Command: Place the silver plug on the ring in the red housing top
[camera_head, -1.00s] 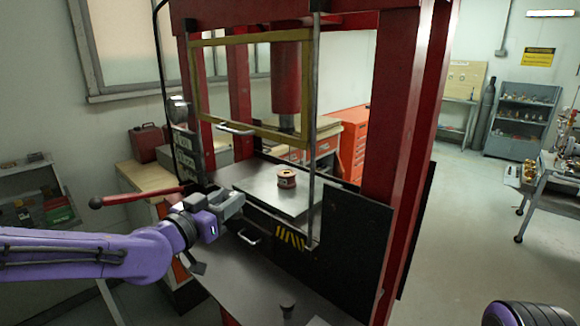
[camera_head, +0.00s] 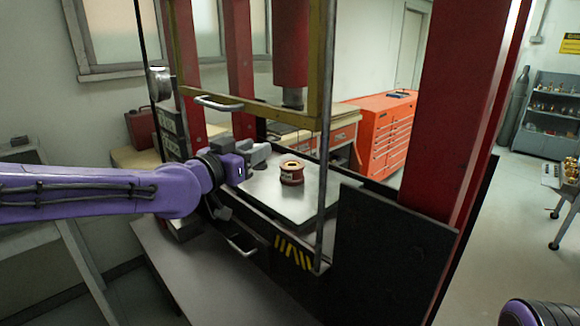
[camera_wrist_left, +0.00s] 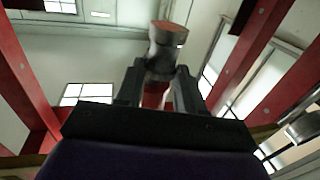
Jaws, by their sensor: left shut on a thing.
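The red housing (camera_head: 292,175) stands upright on the grey metal plate of the press, with a pale rim and a dark opening on top. My left gripper (camera_head: 260,155) is just left of the housing, apart from it and slightly above the plate. In the left wrist view, its two fingers (camera_wrist_left: 158,92) are closed on the silver plug (camera_wrist_left: 166,48), a short metal cylinder with a reddish end face. In the head view the plug is hard to make out against the gripper. The ring inside the housing cannot be told clearly. My right gripper is out of view.
The yellow guard frame (camera_head: 215,108) of the red press is raised, with the press ram (camera_head: 291,45) above the plate. A thin vertical rod (camera_head: 326,150) and a black panel (camera_head: 385,250) stand right of the housing. The plate (camera_head: 305,208) is bare around the housing.

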